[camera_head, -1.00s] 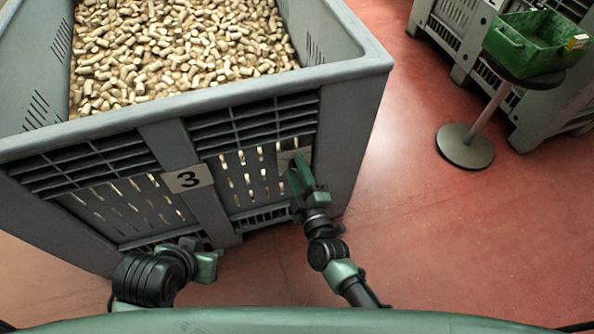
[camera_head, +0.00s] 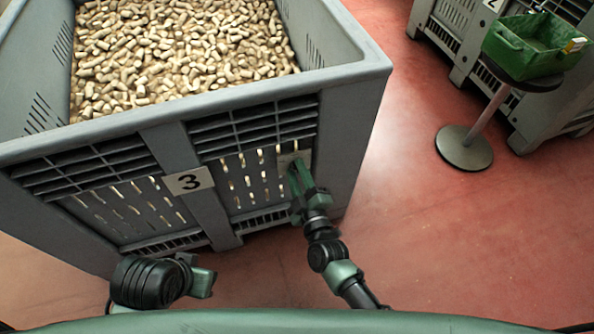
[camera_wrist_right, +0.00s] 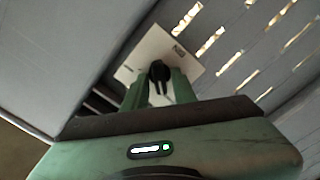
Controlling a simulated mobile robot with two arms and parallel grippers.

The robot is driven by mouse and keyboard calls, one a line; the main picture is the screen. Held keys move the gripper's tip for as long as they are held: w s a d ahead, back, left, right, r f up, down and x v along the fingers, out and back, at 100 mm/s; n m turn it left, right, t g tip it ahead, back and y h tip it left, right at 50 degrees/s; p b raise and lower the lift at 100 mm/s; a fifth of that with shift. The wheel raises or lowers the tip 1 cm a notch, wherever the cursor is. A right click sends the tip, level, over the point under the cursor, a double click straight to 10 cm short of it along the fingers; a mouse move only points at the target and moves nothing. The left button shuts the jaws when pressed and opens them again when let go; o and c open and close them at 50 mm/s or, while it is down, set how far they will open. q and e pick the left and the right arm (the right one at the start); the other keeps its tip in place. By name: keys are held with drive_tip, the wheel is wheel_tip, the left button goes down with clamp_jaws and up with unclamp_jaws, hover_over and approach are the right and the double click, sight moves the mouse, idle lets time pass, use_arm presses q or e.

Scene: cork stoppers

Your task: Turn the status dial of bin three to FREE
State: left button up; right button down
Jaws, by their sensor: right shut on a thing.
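Bin three is a large grey slatted crate (camera_head: 345,150) full of cork stoppers (camera_head: 180,50), with a "3" label (camera_head: 188,181) on its front post. A pale plate (camera_head: 303,156) is fixed on the front at the right; in the right wrist view the plate (camera_wrist_right: 150,50) looks tilted, with small unreadable dark print at its upper right. A black dial (camera_wrist_right: 159,72) sits at its middle. My right gripper (camera_head: 294,172) is at the plate; in the wrist view its green fingers (camera_wrist_right: 160,88) are shut on the dial. The left gripper (camera_head: 203,277) is low at the left, its jaws unclear.
A green tray (camera_head: 505,45) sits on a round stand (camera_head: 464,148) at the upper right. Another grey crate (camera_head: 452,35) stands behind it, with a partly cut-off label.

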use_arm(q)
drive_tip(key=shift+w+r+p, duration=0.1)
drive_tip(key=shift+r+p, duration=0.65)
drive_tip(key=shift+r, duration=0.2)
use_arm(e)
drive_tip(key=m, duration=0.9)
drive_tip(key=shift+d+m, duration=0.1)
drive_tip(key=shift+m, duration=0.3)
drive_tip(key=c, duration=1.4)
unclamp_jaws()
drive_tip(key=shift+c, duration=0.2)
